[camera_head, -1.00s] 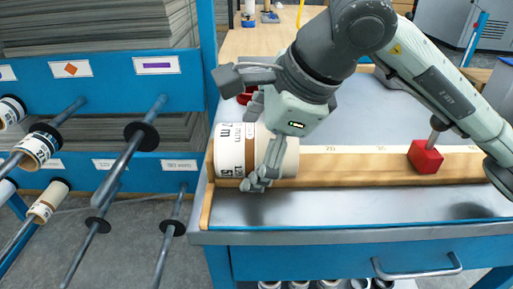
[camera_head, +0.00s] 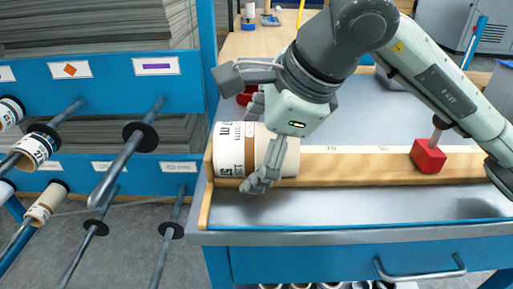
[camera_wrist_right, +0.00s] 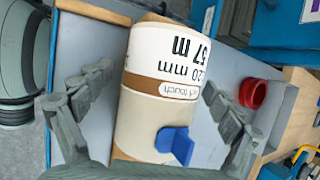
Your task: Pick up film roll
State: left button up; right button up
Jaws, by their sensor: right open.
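The film roll (camera_head: 228,150) is a thick cream cylinder with a brown band and printed black text. It lies on its side at the left end of a wooden rail (camera_head: 350,165) on the workbench. My right gripper (camera_head: 260,142) is open, with its fingers on either side of the roll. In the right wrist view the roll (camera_wrist_right: 160,85) lies between the two spread fingers, with gaps visible on both sides. A blue tab (camera_wrist_right: 175,145) shows against the roll there. In the head view my gripper hides the roll's right part. My left gripper is not in view.
A red block (camera_head: 428,156) with a post sits on the rail to the right. A red ring (camera_wrist_right: 252,93) lies beyond the roll. A blue rack (camera_head: 120,90) with pegs and smaller rolls stands at left. The bench top in front of the rail is clear.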

jog(key=shift+c, duration=0.3)
jog(key=c, duration=1.4)
jog(key=shift+c, duration=0.2)
